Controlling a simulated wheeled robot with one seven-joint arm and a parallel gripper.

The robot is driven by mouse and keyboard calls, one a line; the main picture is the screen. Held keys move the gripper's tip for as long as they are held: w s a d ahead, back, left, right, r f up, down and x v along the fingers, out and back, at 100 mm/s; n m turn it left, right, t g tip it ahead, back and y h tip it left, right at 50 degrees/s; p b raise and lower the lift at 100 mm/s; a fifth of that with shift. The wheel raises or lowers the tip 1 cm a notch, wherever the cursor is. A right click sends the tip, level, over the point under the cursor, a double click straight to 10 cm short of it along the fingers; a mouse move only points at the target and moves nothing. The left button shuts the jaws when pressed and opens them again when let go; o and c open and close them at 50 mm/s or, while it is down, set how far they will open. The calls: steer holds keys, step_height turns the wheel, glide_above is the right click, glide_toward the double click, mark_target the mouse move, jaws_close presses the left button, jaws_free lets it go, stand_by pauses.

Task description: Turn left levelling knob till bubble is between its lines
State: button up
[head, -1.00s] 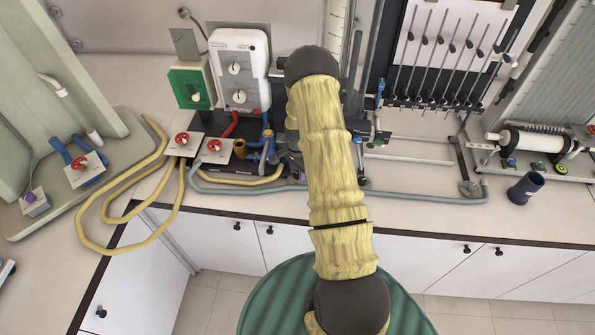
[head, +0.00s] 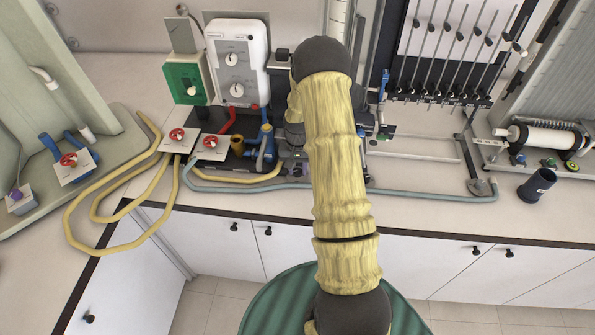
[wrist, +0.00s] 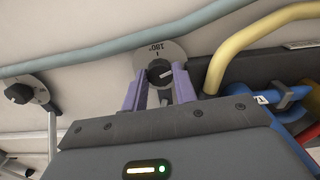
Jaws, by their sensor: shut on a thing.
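The left levelling knob (wrist: 160,74) is dark, with a grey disc (wrist: 146,53) behind it marked "180°", which reads upside down in the wrist view. My gripper (wrist: 158,88) has purple fingers, one on each side of this knob, and is shut on it. The other levelling knob (wrist: 18,93) is black on a grey disc at the left of the wrist view.
A grey-blue hose (head: 420,197) runs along the bench front and crosses above the knob in the wrist view (wrist: 120,45). A yellow hose (wrist: 245,38) and blue fittings (wrist: 285,95) lie close right of the gripper. A dark cup (head: 537,185) stands on the right.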

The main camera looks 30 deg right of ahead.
mark_target(298, 170)
steer(key=shift+n+b, duration=0.4)
steer(key=shift+n, duration=0.7)
steer(key=o, duration=0.7)
step_height(298, 170, up, 18)
steer(key=b, duration=0.3)
steer(key=shift+f+b, duration=0.2)
steer(key=shift+b, duration=0.1)
